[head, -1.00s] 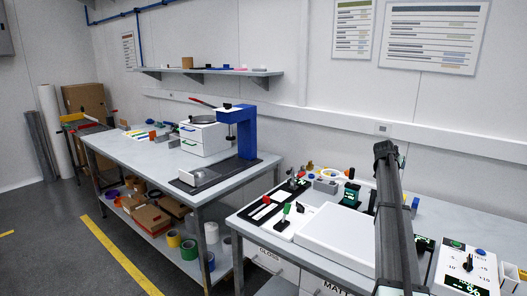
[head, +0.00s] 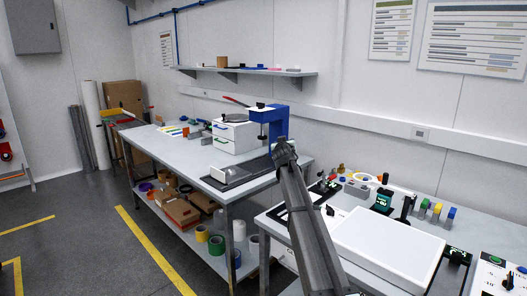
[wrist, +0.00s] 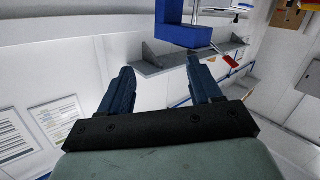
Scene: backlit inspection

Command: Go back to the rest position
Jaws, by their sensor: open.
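My gripper (wrist: 158,68) shows in the wrist view with its two dark blue fingers spread apart. It is open, with nothing between the fingers but the white wall and the shelf behind. The blue press frame (wrist: 184,35) lies beyond the fingertips at the top of that view. In the head view my grey arm rises from the bottom middle, in front of the near bench. My fingers cannot be made out in the head view.
A white panel (head: 388,243) lies on the near bench, with colored blocks (head: 437,211) and small fixtures behind it. The far bench (head: 190,158) holds the blue press (head: 273,122) and a white drawer unit (head: 236,136). A wall shelf (head: 245,73) runs above. The floor (head: 75,225) at left is clear.

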